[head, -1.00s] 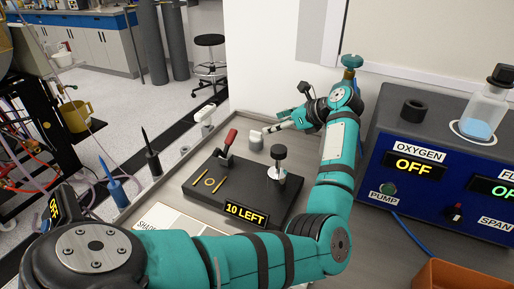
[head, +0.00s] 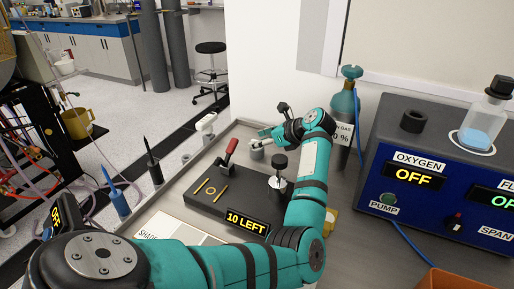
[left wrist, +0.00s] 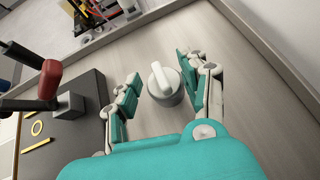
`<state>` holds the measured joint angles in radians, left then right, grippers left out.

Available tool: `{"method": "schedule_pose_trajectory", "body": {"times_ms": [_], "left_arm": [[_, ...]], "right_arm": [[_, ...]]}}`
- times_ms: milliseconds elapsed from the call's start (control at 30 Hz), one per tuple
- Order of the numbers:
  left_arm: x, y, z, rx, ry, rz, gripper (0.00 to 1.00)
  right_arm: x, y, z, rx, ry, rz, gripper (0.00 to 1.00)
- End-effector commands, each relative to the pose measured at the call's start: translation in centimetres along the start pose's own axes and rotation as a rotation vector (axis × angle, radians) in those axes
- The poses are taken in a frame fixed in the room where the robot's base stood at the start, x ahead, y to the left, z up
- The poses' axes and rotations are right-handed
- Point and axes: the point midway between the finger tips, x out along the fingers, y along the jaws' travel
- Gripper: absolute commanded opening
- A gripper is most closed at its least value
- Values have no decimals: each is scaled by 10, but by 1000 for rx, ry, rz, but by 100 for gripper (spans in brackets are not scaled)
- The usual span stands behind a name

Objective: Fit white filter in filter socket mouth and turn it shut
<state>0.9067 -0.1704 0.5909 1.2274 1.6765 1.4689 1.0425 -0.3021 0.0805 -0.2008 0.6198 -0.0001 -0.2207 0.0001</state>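A white piece with a raised bar-shaped grip (left wrist: 160,76), which looks like the white filter, sits on a short grey round body (left wrist: 168,95). Whether that body is part of the filter or its socket I cannot tell. In the head view the grey body (head: 257,153) stands on the bench behind the black block, its top partly behind my gripper. My left gripper (left wrist: 158,82) is open, with one finger on each side of the white grip. The right finger is closer; contact is not clear. My right gripper is not in view.
A black block (head: 200,203) with a red lever (head: 230,150) and a "10 LEFT" display stands close by. Another white-topped item (head: 206,122) is at the bench's left rim. A blue oxygen unit (head: 420,205) and a gas cylinder (head: 343,110) stand to the right.

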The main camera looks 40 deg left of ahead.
Motion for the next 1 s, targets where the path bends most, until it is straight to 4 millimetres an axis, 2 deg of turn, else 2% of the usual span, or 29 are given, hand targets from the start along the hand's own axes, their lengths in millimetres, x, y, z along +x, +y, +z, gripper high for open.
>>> {"method": "schedule_pose_trajectory", "body": {"times_ms": [33,300,767,867,1000], "left_arm": [[0,0,0,0,0,0,36],[0,1,0,0,1,3,0],[-2,2,5,0,1,9,0],[-11,2,18,-2,-1,7,0],[-31,2,49,-7,-3,5,0]], "right_arm": [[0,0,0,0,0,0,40],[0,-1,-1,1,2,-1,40],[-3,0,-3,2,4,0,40],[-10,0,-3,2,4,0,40],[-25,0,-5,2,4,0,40]]}}
